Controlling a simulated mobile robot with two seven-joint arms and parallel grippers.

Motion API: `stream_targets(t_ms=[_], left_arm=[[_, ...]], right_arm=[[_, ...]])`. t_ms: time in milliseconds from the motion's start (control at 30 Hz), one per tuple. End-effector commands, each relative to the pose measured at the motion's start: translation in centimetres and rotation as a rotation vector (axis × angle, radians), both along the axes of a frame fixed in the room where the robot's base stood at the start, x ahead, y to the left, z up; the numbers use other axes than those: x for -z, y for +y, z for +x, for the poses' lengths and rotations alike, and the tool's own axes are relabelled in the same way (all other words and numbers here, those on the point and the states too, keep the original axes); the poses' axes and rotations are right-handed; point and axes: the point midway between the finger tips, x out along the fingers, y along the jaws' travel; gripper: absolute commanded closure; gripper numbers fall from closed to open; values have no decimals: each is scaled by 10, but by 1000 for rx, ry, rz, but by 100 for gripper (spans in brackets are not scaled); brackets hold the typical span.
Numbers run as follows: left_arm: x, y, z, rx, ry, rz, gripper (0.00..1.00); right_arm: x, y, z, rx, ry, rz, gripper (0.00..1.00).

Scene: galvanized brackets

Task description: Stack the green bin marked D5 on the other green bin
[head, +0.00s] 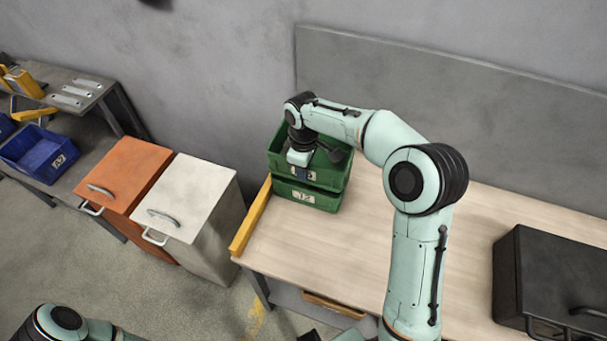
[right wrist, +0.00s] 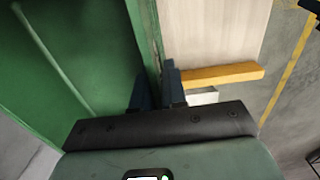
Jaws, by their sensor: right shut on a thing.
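Two green bins are at the left end of the wooden table, one above the other. The lower green bin (head: 325,202) carries a label that reads J2. The upper green bin (head: 279,163) is over it, roughly lined up; I cannot tell whether it rests fully on the rim. Its label is partly hidden by my gripper. My right gripper (head: 303,173) reaches down from above and is shut on the upper bin's front wall. In the right wrist view, the bin's green wall (right wrist: 146,40) runs between the fingers. My left gripper is out of view.
A yellow strip (head: 251,216) edges the table's (head: 300,250) left side. A black case (head: 555,275) stands at the right. White (head: 205,200) and orange (head: 125,170) cabinets and a blue bin (head: 40,152) are to the left. The table's middle looks clear beyond my arm.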

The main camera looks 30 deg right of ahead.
Motion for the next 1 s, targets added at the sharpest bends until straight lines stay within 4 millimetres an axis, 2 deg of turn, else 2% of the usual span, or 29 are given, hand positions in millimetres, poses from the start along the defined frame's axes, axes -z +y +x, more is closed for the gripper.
stream_targets(t_ms=[33,167,433,933,967,1000], left_arm=[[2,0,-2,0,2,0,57],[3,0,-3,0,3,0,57],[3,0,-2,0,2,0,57],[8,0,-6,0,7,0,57],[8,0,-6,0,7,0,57],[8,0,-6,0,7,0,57]], right_arm=[[10,0,-1,0,2,-1,100],[20,-1,0,1,-1,-2,100],[20,-1,0,1,-3,-2,100],[32,0,0,1,-3,-2,100],[32,0,0,1,-1,-1,82],[32,0,0,1,-1,-1,69]])
